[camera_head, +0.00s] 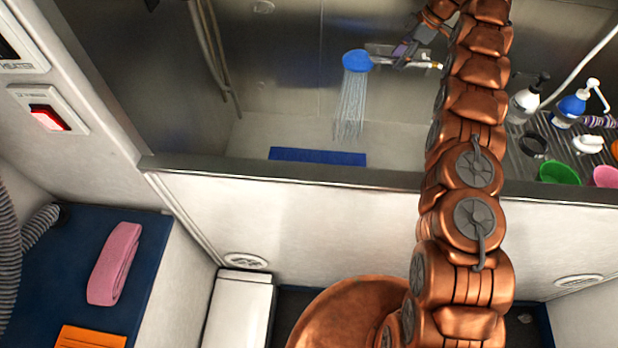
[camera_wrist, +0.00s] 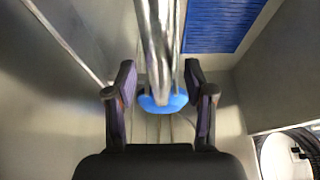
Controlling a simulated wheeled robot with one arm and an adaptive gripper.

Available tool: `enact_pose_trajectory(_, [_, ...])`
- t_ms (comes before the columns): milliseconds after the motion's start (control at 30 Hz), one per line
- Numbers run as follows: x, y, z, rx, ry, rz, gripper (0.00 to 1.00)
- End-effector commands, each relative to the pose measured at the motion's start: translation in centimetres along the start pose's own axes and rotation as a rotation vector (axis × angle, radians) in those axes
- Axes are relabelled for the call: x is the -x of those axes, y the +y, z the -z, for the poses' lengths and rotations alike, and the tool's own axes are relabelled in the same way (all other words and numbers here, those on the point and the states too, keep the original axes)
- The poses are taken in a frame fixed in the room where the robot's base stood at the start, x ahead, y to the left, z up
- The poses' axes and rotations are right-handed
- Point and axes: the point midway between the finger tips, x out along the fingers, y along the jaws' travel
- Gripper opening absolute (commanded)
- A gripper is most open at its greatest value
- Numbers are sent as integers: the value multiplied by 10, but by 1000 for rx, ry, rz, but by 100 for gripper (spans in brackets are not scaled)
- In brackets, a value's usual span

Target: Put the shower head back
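The shower head (camera_head: 357,60) has a blue round face and sprays water downward inside the tub. Its chrome handle (camera_head: 425,65) runs to the right, close to my gripper (camera_head: 405,50). In the wrist view, the two dark fingers of my gripper (camera_wrist: 160,88) stand apart on either side of a chrome bar (camera_wrist: 155,35), with gaps visible on both sides. The blue of the shower head (camera_wrist: 172,103) shows just beyond the bar's end. I cannot make out a holder for the shower head in either view.
A blue mat (camera_head: 318,156) lies on the tub floor. The tub's front rim (camera_head: 290,173) crosses below my arm. Bottles (camera_head: 525,103), a green bowl (camera_head: 558,173) and other items stand on a ribbed shelf at right. A pink towel (camera_head: 115,263) lies on the blue bench at left.

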Motion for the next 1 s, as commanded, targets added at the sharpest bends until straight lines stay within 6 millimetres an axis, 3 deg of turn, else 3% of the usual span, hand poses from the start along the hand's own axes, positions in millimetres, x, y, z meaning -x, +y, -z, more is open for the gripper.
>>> enact_pose_trajectory(467, [6,0,4,2,0,2,57])
enact_pose_trajectory(1000, [56,0,24,0,0,0,57])
